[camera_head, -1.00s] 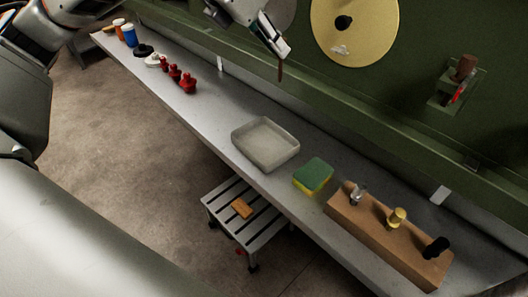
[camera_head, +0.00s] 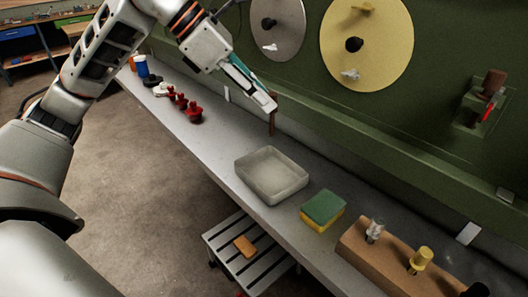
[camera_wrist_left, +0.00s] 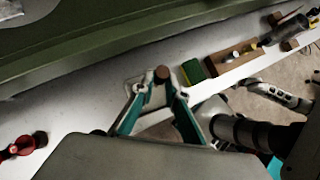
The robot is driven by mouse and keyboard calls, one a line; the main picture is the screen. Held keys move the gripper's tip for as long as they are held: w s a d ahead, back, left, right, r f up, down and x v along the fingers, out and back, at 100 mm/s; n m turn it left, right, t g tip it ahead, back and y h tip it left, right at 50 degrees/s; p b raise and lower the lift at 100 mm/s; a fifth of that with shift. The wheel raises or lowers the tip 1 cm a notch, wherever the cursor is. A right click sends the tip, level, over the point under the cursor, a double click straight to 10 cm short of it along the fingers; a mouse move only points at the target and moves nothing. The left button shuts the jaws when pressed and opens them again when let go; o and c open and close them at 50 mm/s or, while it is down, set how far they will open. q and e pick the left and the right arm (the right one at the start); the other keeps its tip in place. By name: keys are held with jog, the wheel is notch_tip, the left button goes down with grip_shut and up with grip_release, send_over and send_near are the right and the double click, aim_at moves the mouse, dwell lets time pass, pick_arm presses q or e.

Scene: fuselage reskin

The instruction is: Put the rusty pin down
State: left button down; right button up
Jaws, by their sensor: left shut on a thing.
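My left gripper (camera_head: 268,103) is shut on the rusty pin (camera_head: 272,125), a thin brown rod hanging down from the fingertips. The gripper is above the back part of the grey bench, behind and level with the far side of the pale tray. In the left wrist view the pin's round brown end (camera_wrist_left: 162,74) shows at the fingertips, with the pale tray partly visible beyond. I cannot tell whether the pin touches the bench.
The shallow tray (camera_head: 247,167) looks empty. A green-yellow sponge (camera_head: 323,210) and a wooden block (camera_head: 382,258) with pins lie right of it. Red pieces (camera_head: 194,115) stand left. The green wall (camera_head: 435,130) carries two discs. A slatted stool (camera_head: 222,245) stands below.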

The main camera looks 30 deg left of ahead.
pick_arm(q)
jog(key=shift+f+b, duration=0.95)
jog(key=shift+f, duration=4.95)
pick_arm(e)
jog(key=shift+w+d+f, duration=0.35)
jog(key=shift+w+f, duration=0.1)
jog(key=shift+f, duration=0.05)
pick_arm(q)
jog(key=shift+f, duration=0.1)
jog(key=c, duration=2.4)
grip_release()
jog(key=shift+f, duration=0.1)
jog(key=o, duration=0.4)
pick_arm(e)
jog(key=shift+s+f, duration=0.1)
jog(key=shift+s, duration=0.1)
